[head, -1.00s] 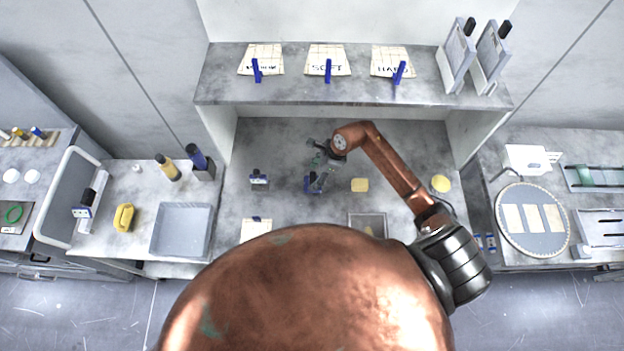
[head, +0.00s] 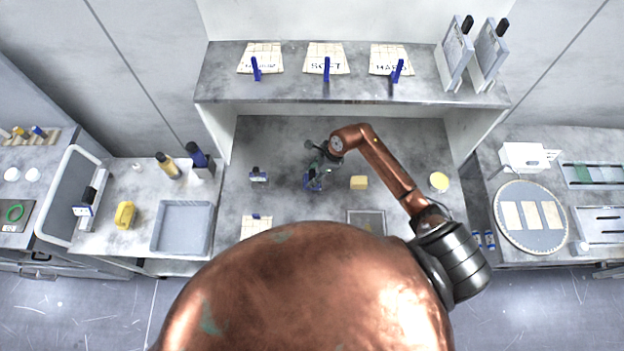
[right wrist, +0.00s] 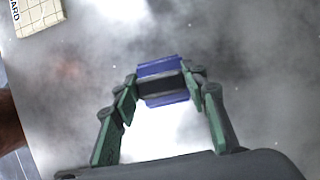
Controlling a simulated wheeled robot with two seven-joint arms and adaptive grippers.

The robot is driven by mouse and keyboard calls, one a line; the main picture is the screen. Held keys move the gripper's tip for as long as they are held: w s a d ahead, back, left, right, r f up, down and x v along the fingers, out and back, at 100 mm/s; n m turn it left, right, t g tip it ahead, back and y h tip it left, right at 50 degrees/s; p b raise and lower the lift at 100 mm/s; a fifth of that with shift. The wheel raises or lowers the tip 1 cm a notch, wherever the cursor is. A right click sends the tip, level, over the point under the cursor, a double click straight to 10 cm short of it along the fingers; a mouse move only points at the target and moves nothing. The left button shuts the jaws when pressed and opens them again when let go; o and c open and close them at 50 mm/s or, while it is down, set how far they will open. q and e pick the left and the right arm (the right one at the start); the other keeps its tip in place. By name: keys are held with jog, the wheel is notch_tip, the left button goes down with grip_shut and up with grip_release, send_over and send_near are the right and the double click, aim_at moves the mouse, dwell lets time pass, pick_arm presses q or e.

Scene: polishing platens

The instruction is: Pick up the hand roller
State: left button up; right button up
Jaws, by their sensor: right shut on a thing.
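My right gripper (head: 314,176) is over the middle of the bench under the shelf. Its green-grey fingers are shut on the hand roller (head: 312,184), a small blue piece. In the right wrist view the hand roller (right wrist: 162,97) shows blue with a dark band across its middle, pinched between the two fingertips (right wrist: 163,84). The gripper hides part of it in the head view. I cannot tell if it is clear of the bench. My left gripper is not in view.
A yellow disc (head: 439,181) lies farther right. A framed plate (head: 352,214) is near the front. The shelf (head: 290,92) overhangs behind.

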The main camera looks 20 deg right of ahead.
jog(key=shift+s, duration=0.1)
jog(key=c, duration=0.3)
jog(key=shift+c, duration=0.7)
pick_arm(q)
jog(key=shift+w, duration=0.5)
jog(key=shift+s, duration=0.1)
